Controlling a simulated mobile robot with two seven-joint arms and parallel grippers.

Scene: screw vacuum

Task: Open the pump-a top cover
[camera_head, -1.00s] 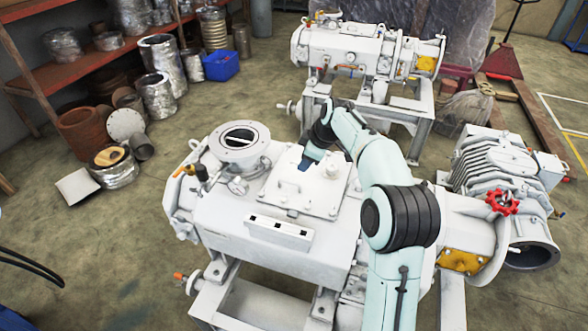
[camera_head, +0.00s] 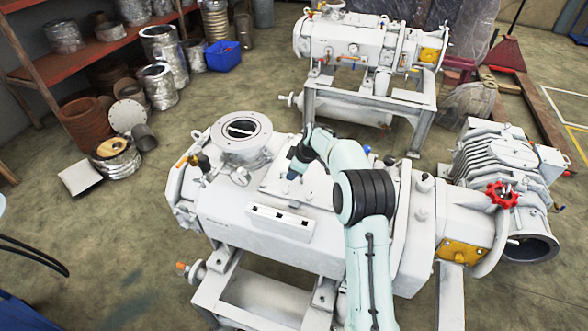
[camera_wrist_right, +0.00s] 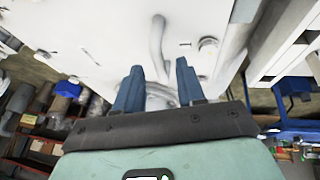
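The near white pump (camera_head: 230,215), taken here as pump-a, lies across the middle of the head view. Its top cover (camera_head: 308,194) is a flat white plate that lies flat on the pump, partly hidden behind my right arm. My right gripper (camera_head: 292,174) is low over the cover. In the right wrist view, the two blue fingers of the right gripper (camera_wrist_right: 160,70) are apart. A curved white handle (camera_wrist_right: 160,91) shows between them, with its contact unclear. A second curved handle (camera_wrist_right: 158,40) stands farther along the white plate. My left gripper is out of view.
A round port (camera_head: 242,132) rises left of the cover, and a white box (camera_head: 281,222) sits in front of it. A second white pump (camera_head: 350,40) stands behind. A red handwheel (camera_head: 502,195) is at right. Shelves (camera_head: 90,45) line the back left; the floor at left is partly clear.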

